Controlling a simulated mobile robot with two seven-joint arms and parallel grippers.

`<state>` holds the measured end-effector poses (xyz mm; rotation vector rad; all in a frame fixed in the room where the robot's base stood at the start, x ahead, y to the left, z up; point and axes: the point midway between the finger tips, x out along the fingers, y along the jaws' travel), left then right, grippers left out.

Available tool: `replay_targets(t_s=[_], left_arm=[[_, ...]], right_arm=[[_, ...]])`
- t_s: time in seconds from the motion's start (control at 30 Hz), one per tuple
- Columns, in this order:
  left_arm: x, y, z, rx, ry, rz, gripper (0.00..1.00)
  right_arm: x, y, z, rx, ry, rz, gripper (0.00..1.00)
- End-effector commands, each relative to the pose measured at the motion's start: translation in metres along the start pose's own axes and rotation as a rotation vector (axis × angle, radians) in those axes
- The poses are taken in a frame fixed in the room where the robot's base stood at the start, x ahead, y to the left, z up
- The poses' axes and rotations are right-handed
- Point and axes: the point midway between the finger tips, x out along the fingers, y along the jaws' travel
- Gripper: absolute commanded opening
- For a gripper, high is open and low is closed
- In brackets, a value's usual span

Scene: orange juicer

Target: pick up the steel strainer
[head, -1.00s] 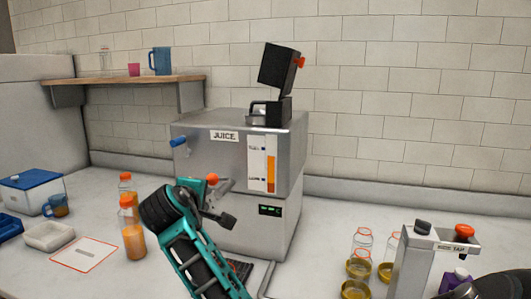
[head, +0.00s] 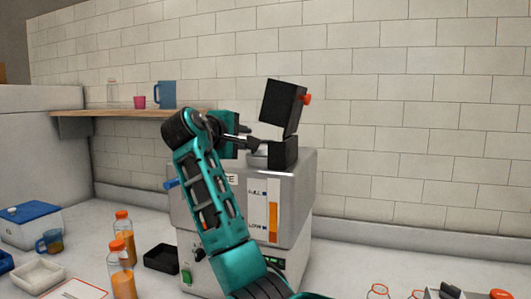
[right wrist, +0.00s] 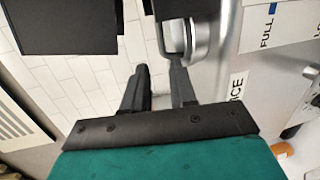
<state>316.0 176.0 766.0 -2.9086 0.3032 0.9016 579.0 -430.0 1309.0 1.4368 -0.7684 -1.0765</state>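The juicer (head: 297,198) is a grey steel box with a fill gauge. A black press head (head: 281,103) tilts up above a black mount (head: 284,153) on its top. A light grey metal piece beside the mount, apparently the steel strainer (head: 257,159), is mostly hidden. In the right wrist view a silver round part (right wrist: 187,42) shows just past the fingers, partly behind a black frame. My right gripper (head: 252,143) is over the juicer's top, close to the mount. Its fingers (right wrist: 158,78) are apart with nothing between them. My left gripper is out of view.
Juice bottles (head: 122,270), a black tray (head: 161,258) and a white tray (head: 40,277) stand on the counter. Jars sit at the bottom right.

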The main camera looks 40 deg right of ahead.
Motion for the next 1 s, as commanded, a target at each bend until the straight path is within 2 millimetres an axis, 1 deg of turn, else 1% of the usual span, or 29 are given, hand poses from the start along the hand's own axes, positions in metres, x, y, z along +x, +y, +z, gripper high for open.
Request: replay_targets(t_s=[0.03,0.1,0.33,0.5,0.6,0.7,0.9,1.0], left_arm=[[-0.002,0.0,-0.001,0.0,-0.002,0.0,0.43],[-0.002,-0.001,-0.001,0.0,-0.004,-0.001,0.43],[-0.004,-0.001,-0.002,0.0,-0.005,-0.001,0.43],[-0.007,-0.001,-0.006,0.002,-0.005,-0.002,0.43],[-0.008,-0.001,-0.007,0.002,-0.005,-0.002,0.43],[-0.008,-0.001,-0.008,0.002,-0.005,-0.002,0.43],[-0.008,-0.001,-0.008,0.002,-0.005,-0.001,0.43],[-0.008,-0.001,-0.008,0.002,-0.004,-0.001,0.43]], right_arm=[[0.009,0.001,0.001,-0.001,-0.004,-0.002,0.26],[0.018,0.0,0.0,-0.002,-0.002,-0.001,0.26],[0.036,-0.001,0.0,0.0,-0.002,-0.002,0.26],[0.062,-0.003,0.0,-0.001,-0.002,-0.003,0.26],[0.074,-0.003,0.001,-0.001,-0.003,-0.002,0.26],[0.079,-0.004,0.0,0.0,-0.001,0.0,0.26],[0.079,-0.004,0.0,0.001,0.0,-0.001,0.26],[0.079,-0.004,0.0,0.001,0.0,-0.001,0.18]])
